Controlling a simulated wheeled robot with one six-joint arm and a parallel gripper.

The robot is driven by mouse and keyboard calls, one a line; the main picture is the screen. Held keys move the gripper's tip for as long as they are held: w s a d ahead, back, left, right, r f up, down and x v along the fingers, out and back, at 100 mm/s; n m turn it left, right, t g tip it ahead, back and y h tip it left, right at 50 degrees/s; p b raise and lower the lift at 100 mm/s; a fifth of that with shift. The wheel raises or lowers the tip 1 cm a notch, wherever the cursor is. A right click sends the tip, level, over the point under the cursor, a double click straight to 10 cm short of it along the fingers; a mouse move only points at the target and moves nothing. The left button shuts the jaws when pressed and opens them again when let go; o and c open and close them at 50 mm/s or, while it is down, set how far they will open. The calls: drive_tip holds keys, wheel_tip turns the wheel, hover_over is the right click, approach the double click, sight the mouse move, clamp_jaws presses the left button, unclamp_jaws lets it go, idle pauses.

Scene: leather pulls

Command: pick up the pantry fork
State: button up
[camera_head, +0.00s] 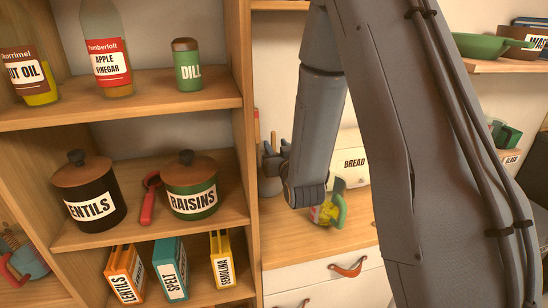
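I cannot make out the pantry fork for sure in the head view. A grey shape with upright dark prongs (270,160) shows beside the shelf's right post, left of my wrist joint. It may be my gripper, a utensil holder, or both overlapping; I cannot tell which. Thin red and brown upright handles (257,125) show just above it, and what they belong to is hidden. My arm covers much of the middle and right of the view. Whether my gripper is open or shut does not show.
A wooden shelf (130,237) holds a black lentils jar (92,196), a raisins jar (190,190) and a red scoop (149,200). Boxes stand below; bottles and a dill jar (187,68) above. A bread bin (352,158) and a green-handled colourful object (330,210) are on the counter (290,240).

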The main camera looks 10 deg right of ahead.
sight(268, 130)
drive_tip(key=shift+w+r+t, duration=0.25)
drive_tip(key=shift+r+t, duration=0.05)
drive_tip(key=shift+t, duration=0.1)
drive_tip(key=shift+w, duration=0.4)
drive_tip(key=w+p, duration=0.2)
drive_tip(key=w, duration=0.4)
drive_tip(key=shift+w+p, duration=0.35)
drive_tip(key=shift+p, duration=0.05)
clamp_jaws()
